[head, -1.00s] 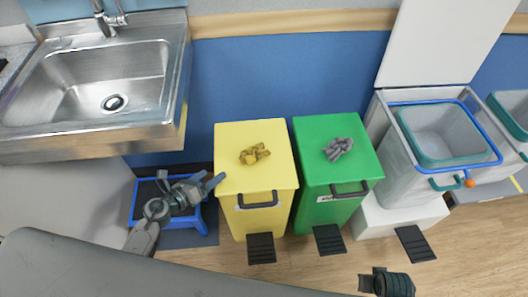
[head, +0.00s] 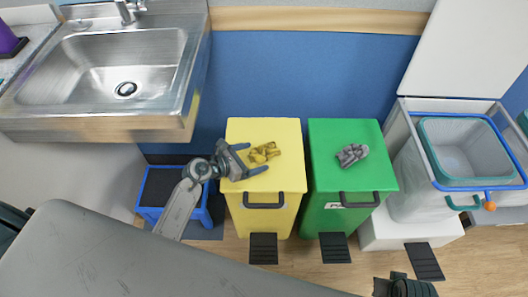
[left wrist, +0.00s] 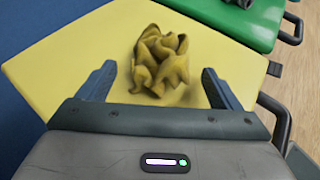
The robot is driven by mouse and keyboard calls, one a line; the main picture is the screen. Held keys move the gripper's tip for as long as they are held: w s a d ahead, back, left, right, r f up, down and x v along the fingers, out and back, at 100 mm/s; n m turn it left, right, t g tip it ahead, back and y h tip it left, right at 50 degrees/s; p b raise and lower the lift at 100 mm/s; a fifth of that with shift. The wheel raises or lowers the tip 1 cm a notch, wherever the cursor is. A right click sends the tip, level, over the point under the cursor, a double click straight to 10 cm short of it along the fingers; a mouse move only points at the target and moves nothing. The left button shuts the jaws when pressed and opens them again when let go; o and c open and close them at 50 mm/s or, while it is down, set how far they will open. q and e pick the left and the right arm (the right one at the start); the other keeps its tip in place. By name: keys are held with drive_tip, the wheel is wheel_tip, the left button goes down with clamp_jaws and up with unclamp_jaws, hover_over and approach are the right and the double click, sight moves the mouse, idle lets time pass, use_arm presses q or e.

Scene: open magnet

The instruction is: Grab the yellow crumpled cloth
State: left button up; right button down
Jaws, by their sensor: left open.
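The yellow crumpled cloth (head: 264,152) lies on the lid of the yellow bin (head: 236,131). In the left wrist view the cloth (left wrist: 160,62) is a folded mustard lump on the yellow lid (left wrist: 60,65). My left gripper (head: 255,159) is open, over the left part of the lid and just left of the cloth. In the left wrist view its two fingers stand apart, with the cloth ahead and between their lines. The gap between cloth and fingers is hard to judge. My right gripper (head: 400,285) shows only in part at the bottom edge.
A green bin (head: 325,135) with a grey crumpled cloth (head: 352,155) stands right of the yellow bin. An open grey bin (head: 412,185) with a blue rim is farther right. A steel sink (head: 120,123) is at upper left, and a blue step stool (head: 150,215) stands below it.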

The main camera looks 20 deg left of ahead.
use_arm(q)
drive_tip(key=x, duration=0.2)
drive_tip(key=shift+w+d+f, duration=0.1)
drive_tip(key=shift+w, duration=0.2)
drive_tip(key=shift+w+d, duration=0.15)
drive_tip(key=shift+c, duration=0.9)
drive_tip(key=c, duration=0.9)
use_arm(e)
drive_tip(key=shift+w+f, duration=0.15)
drive_tip(key=shift+f, duration=0.05)
drive_tip(key=shift+f, duration=0.1)
